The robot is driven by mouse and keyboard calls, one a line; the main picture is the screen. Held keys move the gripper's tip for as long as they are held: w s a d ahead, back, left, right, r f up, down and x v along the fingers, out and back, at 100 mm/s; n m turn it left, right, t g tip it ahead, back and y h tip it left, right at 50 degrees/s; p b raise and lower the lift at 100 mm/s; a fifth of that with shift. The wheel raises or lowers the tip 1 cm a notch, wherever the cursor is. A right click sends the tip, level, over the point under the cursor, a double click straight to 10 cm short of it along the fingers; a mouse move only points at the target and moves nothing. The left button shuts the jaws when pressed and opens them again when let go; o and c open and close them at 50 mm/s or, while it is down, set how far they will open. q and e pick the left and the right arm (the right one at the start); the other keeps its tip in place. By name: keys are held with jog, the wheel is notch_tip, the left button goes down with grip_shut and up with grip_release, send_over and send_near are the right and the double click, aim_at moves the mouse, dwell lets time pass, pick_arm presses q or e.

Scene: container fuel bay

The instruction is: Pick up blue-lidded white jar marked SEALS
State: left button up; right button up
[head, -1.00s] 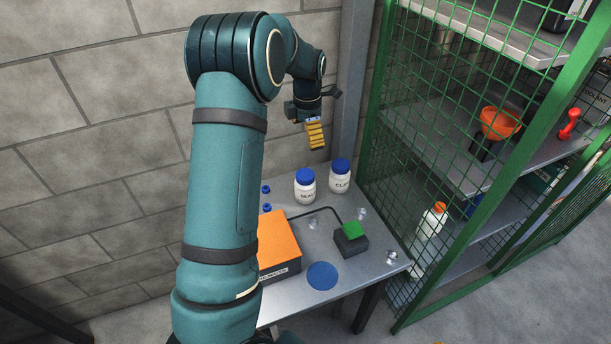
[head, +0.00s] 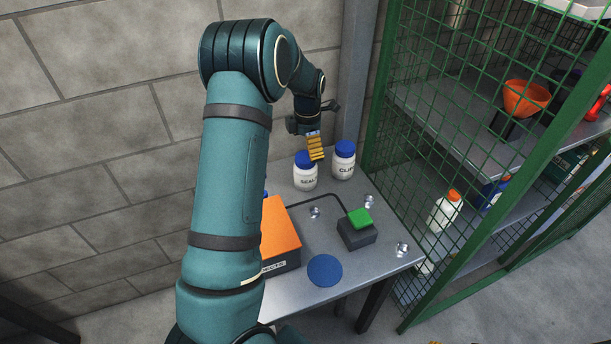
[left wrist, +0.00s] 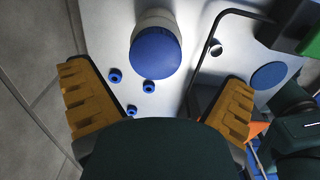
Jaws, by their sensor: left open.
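The white jar marked SEALS (head: 305,179) has a blue lid and stands upright at the back of the metal table (head: 345,277). My left gripper (head: 316,147), with yellow fingers, hangs above it in the head view and overlaps the edge of its lid. In the left wrist view, a blue-lidded white jar (left wrist: 156,53) stands ahead of the two widely spread fingers (left wrist: 160,104). Its label is hidden there, but the small blue pieces beside it fit the SEALS jar. The fingers are empty and apart from it. My right gripper is not in view.
A similar jar marked CLIPS (head: 343,164) stands close by on the right. Several small blue pieces (left wrist: 148,87) lie near the jar. An orange box (head: 281,236), a dark block with a green top (head: 358,230) and a blue disc (head: 325,270) are nearer. A green mesh cage (head: 440,160) borders the right side.

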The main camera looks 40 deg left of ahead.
aim_at(305, 156)
pick_arm(q)
jog(key=shift+a+f+b, duration=0.15)
jog(key=shift+f+b, duration=0.3)
jog(key=shift+f, duration=1.05)
jog(key=shift+a+f+b, duration=0.15)
jog(key=shift+f+b, duration=0.25)
jog(key=shift+f, duration=1.05)
jog(key=shift+r, duration=0.1)
jog(key=c, duration=1.4)
